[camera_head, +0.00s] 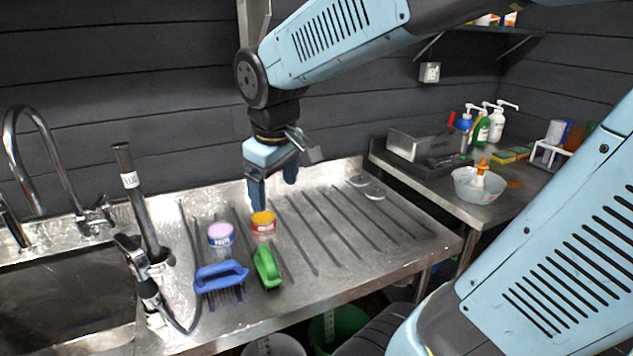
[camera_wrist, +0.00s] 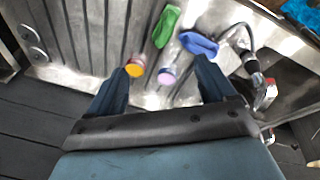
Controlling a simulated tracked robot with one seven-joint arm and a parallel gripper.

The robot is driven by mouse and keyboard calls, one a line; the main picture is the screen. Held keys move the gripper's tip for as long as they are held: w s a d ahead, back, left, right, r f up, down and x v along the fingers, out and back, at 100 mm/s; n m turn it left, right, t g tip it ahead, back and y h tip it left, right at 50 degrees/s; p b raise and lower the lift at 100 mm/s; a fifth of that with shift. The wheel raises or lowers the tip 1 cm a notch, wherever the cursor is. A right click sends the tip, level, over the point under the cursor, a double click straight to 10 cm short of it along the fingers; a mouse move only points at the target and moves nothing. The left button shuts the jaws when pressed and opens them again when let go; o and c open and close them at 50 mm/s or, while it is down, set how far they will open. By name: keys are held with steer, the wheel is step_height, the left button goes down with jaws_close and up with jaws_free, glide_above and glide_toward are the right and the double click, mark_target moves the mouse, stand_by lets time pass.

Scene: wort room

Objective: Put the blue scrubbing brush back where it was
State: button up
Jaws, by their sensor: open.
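The blue scrubbing brush (camera_head: 221,277) lies bristles down on the ribbed steel drainboard (camera_head: 350,235), near its front edge and left of a green brush (camera_head: 266,267). The blue brush also shows in the wrist view (camera_wrist: 198,43), at the upper middle, with the green brush (camera_wrist: 166,26) beside it. My gripper (camera_head: 272,190) is open and empty, pointing down above the back of the drainboard, behind the blue brush and apart from it. Its two fingers (camera_wrist: 160,90) frame the tubs in the wrist view.
A pink-topped tub (camera_head: 221,236) and an orange-topped tub (camera_head: 263,223) stand just behind the brushes. A tap hose with spray head (camera_head: 150,260) and the sink (camera_head: 70,300) are at left. A side counter holds a white bowl (camera_head: 478,187) and bottles.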

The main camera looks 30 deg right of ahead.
steer(key=s+d+r+m+t, duration=0.2)
steer(key=s+d+m, duration=0.2)
steer(key=s, duration=0.3)
steer(key=shift+s+d+r+m+t, duration=0.25)
steer(key=shift+d+r+m+t, duration=0.1)
steer(key=shift+m, duration=0.45)
